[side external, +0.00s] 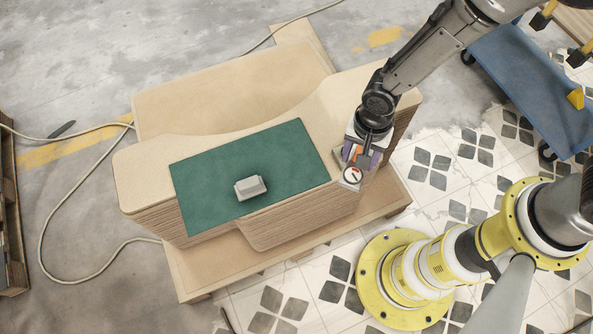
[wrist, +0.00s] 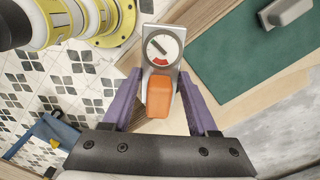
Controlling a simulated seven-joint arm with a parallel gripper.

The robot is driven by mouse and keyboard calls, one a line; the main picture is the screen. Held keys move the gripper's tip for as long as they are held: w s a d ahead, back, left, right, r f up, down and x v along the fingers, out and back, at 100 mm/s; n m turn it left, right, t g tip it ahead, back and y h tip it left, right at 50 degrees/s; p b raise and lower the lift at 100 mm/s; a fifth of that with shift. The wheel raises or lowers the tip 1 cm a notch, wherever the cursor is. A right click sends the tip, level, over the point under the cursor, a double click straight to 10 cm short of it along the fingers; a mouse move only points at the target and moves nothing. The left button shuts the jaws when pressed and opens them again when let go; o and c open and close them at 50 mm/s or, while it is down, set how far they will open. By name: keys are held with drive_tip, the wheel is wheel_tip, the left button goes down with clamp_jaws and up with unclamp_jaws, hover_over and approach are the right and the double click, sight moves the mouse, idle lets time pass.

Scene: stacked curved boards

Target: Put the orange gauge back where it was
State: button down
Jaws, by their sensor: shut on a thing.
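The orange gauge (wrist: 161,62) has a grey body, a round white dial with a red sector and an orange handle block. In the wrist view its orange part (wrist: 159,97) sits between the purple fingers of my gripper (wrist: 160,100), which is shut on it. In the side view the gauge (side external: 351,176) shows its dial beside the right end of the stacked curved boards (side external: 145,165), with my gripper (side external: 358,157) just above it. I cannot tell whether the gauge touches the boards beneath.
A green mat (side external: 205,180) lies on the boards, with a small grey block (side external: 251,187) on it. A wooden pallet (side external: 190,283) is under the stack. A blue cart (side external: 530,85) stands at the upper right. A cable (side external: 45,225) runs along the floor at left.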

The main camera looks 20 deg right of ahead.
drive_tip(key=shift+s+a, duration=0.2)
drive_tip(key=shift+a, duration=0.25)
drive_tip(key=w+a+f, duration=0.2)
drive_tip(key=w+f, duration=0.1)
drive_tip(key=w+a+f, duration=0.2)
drive_tip(key=w+a, duration=0.1)
drive_tip(key=w+a+f, duration=0.3)
drive_tip(key=shift+w+a+f, duration=0.2)
drive_tip(key=shift+w+f, duration=0.1)
drive_tip(key=shift+w, duration=0.05)
drive_tip(key=shift+w+a+f, duration=0.35)
drive_tip(key=shift+w+f, duration=0.05)
drive_tip(key=shift+f, duration=1.7)
drive_tip(key=shift+f, duration=0.1)
drive_tip(key=shift+c, duration=0.9)
unclamp_jaws()
drive_tip(key=shift+f, duration=0.1)
